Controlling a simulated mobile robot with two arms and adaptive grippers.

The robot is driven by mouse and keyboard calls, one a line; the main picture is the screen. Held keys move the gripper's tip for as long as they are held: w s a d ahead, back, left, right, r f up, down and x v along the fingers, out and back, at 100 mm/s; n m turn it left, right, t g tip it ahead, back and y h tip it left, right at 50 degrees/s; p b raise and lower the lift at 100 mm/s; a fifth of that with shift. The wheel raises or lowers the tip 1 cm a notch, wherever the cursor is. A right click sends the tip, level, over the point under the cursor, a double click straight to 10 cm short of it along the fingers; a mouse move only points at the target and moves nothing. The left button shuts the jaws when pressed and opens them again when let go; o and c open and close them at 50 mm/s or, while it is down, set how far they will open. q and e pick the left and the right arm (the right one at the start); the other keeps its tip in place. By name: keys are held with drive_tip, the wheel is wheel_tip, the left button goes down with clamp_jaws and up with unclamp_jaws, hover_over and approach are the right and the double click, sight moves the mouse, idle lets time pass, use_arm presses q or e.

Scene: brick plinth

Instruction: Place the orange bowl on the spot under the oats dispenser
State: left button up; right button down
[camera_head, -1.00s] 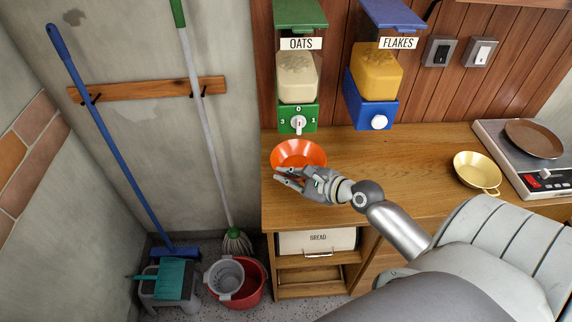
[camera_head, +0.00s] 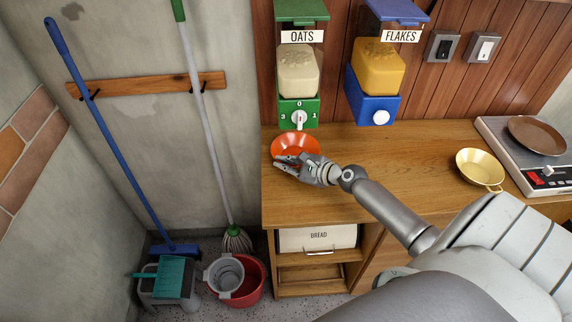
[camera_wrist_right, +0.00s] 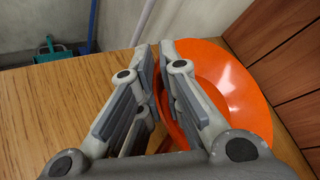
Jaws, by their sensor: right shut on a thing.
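The orange bowl (camera_head: 296,143) is on the left part of the wooden counter, just below the green oats dispenser (camera_head: 298,75) in the head view. My right gripper (camera_head: 281,164) is at the bowl's near side and shut on its rim. In the right wrist view the bowl (camera_wrist_right: 225,80) fills the right half, and the gripper fingers (camera_wrist_right: 158,75) pinch its near edge. The bowl looks nearly level; whether it touches the counter I cannot tell. The fingers hide part of its rim. My left gripper is out of view.
The blue flakes dispenser (camera_head: 376,75) hangs right of the oats one. The counter (camera_head: 400,160) between is clear. A bread box (camera_head: 317,238) sits below.

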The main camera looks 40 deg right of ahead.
idle(0.3)
drive_tip(key=c, duration=1.6)
unclamp_jaws()
drive_tip(key=shift+r, duration=0.15)
drive_tip(key=shift+s+d, duration=0.1)
drive_tip(key=shift+s, duration=0.25)
drive_tip(key=b+v, duration=0.1)
drive_tip(key=v, duration=1)
drive_tip(key=shift+s+r, duration=0.1)
